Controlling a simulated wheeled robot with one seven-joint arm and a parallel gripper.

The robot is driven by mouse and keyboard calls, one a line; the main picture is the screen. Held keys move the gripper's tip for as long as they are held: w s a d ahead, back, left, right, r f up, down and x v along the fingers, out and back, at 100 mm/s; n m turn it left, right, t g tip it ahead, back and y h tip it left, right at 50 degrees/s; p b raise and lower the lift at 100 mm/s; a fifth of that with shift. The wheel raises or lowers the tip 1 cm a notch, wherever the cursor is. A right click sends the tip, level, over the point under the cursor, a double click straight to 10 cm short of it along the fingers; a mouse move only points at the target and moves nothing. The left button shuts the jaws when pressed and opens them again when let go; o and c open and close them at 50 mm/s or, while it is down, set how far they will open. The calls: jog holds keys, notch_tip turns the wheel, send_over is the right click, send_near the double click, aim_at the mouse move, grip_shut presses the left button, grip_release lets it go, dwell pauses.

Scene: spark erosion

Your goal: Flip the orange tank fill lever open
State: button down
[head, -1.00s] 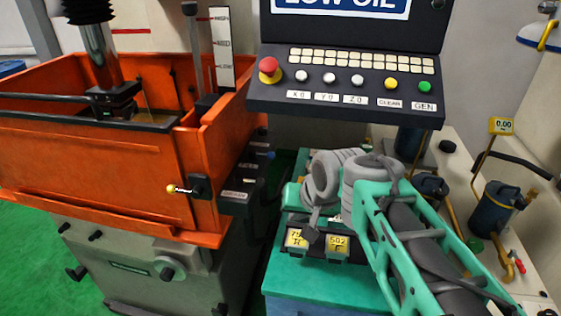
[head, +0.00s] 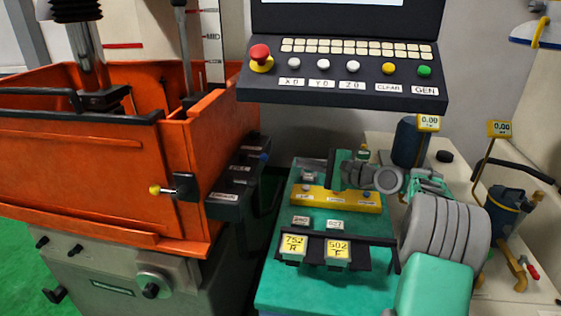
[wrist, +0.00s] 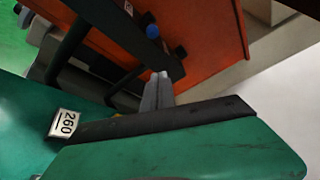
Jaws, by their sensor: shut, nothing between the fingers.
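The orange tank (head: 75,180) stands at the left in the head view; its wall also shows at the top of the wrist view (wrist: 205,30). A small lever with a yellow knob (head: 155,189) sticks out left from a black mount on its front corner. A black strip of labelled controls (head: 238,178) runs along its right side, with a blue knob (wrist: 152,31) and a dark knob (wrist: 180,52) in the wrist view. I cannot read which control is the fill one. My gripper (wrist: 160,78) is shut and empty, apart from the knobs. In the head view its fingertips are unclear.
A green bench (head: 320,290) carries yellow tags, a yellow block (head: 330,198) and a 260 tag (wrist: 66,123). A control panel (head: 345,75) with a red button overhangs behind. Blue canisters (head: 505,210) stand at right. A gap separates bench and tank.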

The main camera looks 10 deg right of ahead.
aim_at(253, 157)
jog(key=w+a+p, duration=0.2)
jog(key=w+a, duration=0.2)
jog(key=a, duration=0.4)
jog(key=shift+a+r, duration=0.15)
jog(key=shift+a, duration=0.1)
jog(key=shift+s, duration=0.15)
